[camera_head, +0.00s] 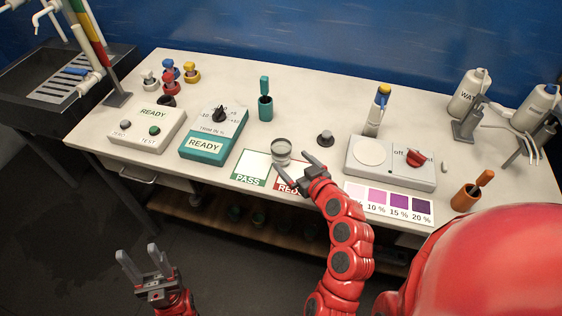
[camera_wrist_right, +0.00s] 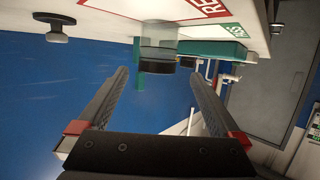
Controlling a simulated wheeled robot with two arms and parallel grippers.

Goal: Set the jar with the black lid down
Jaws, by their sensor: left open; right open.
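A clear, short jar (camera_head: 281,150) stands upright at the back left of the REJECT card (camera_head: 291,184), close to the PASS card (camera_head: 252,166). In the right wrist view the picture is upside down, and the jar (camera_wrist_right: 158,45) shows its black lid (camera_wrist_right: 158,66) facing away from the table. My right gripper (camera_head: 308,165) is open and empty, just right of the jar. In its wrist view, the jar sits beyond the fingertips, between their lines. My left gripper (camera_head: 143,264) is open and empty, in front of the table, low at the left.
A small dark knob-like object (camera_head: 325,138) stands right of the jar. A teal READY box (camera_head: 214,133) stands to the left, a grey device with a red dial (camera_head: 391,162) to the right. A purple colour chart (camera_head: 389,203) lies at the front edge. Bare table lies behind the jar.

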